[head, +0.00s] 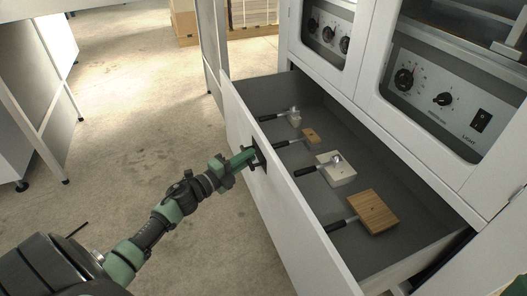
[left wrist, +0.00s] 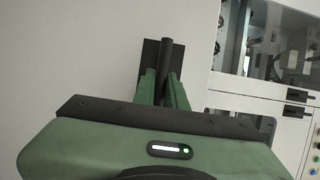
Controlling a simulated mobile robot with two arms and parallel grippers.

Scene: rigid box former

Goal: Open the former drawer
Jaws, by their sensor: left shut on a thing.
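The former drawer (head: 287,209) is pulled well out of the white machine cabinet in the head view, and its inside shows. My left gripper (head: 252,157) is at the black handle (head: 259,156) on the drawer's front panel. In the left wrist view the green fingers (left wrist: 164,88) are shut on the dark upright bar of the handle (left wrist: 166,57), against the pale panel. My right gripper is in neither view.
Several handled tools lie in the drawer, among them a wooden block (head: 375,211) and a pale block (head: 337,171). The cabinet's control panel (head: 441,98) is above the drawer. A white table frame (head: 40,100) stands at left. Concrete floor (head: 150,120) lies open between.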

